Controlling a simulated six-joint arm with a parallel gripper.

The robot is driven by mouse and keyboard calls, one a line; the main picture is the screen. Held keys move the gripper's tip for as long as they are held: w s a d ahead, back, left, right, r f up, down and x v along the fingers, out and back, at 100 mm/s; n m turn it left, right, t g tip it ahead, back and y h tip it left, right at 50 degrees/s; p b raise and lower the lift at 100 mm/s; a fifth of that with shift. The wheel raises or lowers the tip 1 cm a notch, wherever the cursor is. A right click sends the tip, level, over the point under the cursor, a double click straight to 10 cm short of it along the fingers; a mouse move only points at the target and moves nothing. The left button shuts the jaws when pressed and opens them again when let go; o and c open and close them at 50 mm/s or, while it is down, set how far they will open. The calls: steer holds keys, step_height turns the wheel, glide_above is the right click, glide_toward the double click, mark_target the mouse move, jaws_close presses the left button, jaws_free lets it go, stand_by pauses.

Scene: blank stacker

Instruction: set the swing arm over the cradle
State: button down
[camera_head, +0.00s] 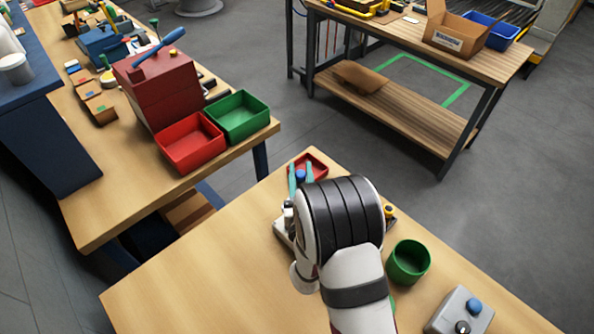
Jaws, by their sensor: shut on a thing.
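My gripper (301,176) shows as two teal fingers beyond my arm, shut on a blue knob (300,175). My own arm covers most of the pale device (283,231) on the front table. The knob seems to belong to the swing arm, but the rest of the swing arm is hidden. The cradle cannot be made out. A red tray (319,160) lies just behind the fingers. A small yellow and black part (390,211) shows to the right of my arm.
A green round bin (408,262) and a grey box with a blue button (460,312) stand right of my arm. The front table's left part (200,285) is clear. Red (190,147) and green (238,116) bins sit on the left bench.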

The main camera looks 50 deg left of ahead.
steer(key=shift+w+d, duration=0.1)
stand_by(0.4)
steer(key=c, duration=0.6)
jaws_free()
steer(key=v, duration=1.2)
